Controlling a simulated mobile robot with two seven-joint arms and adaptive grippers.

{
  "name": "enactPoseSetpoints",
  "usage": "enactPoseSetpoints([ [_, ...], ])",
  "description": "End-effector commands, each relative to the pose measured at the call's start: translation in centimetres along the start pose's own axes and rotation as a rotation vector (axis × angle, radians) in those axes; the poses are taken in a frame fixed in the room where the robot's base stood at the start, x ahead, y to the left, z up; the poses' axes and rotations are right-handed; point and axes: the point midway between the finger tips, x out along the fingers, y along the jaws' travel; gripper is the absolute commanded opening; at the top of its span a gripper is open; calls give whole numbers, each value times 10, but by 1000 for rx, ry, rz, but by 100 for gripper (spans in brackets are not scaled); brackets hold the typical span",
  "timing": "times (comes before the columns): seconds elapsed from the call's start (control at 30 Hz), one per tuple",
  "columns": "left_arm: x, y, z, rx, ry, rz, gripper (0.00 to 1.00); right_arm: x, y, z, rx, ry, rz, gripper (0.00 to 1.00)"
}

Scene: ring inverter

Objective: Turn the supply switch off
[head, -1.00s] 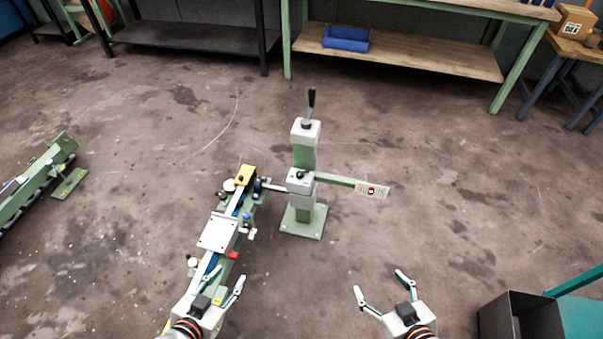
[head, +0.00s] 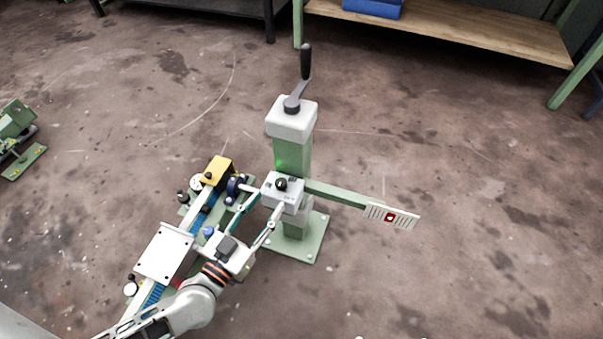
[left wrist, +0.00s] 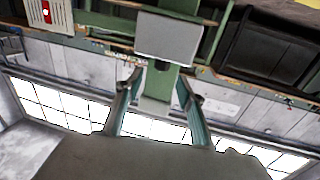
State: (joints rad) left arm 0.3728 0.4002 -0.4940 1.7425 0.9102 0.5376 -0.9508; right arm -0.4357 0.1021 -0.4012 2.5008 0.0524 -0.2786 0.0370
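The supply switch appears to be the black knob (head: 281,184) on a small white box (head: 293,199) with small markings, fixed to a green post (head: 292,155). A green glow shows on the post just above the box. My left gripper (head: 266,201) is open, its two fingers apart and pointing at the near side of the box, with nothing between them. I cannot tell whether a fingertip touches the box. Only two pale specks at the head view's bottom edge may be my right gripper.
A crank handle (head: 305,65) tops the post. A green arm with a white marked plate (head: 391,216) sticks out right. A rail with a yellow block (head: 217,171) and white plate (head: 165,252) lies left, under my left arm. Floor is clear at right.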

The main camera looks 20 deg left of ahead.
Motion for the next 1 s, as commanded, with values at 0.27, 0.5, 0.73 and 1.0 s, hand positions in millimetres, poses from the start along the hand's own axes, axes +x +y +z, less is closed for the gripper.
enactPoseSetpoints([
  [0.27, 24, -4, 3, -1, 5, -12, 39, 1, -4, 2, 48, 7, -7, 72],
  [0.5, 60, -4, 4, -1, 2, -10, 39, 2, -12, 7, 127, 12, -17, 72],
  [0.73, 79, -4, 3, 0, 2, -9, 39, 3, -17, 7, 172, 21, -21, 72],
  [1.0, 81, -4, 1, 1, 4, -9, 39, 3, -17, 6, 178, 25, -23, 72],
])
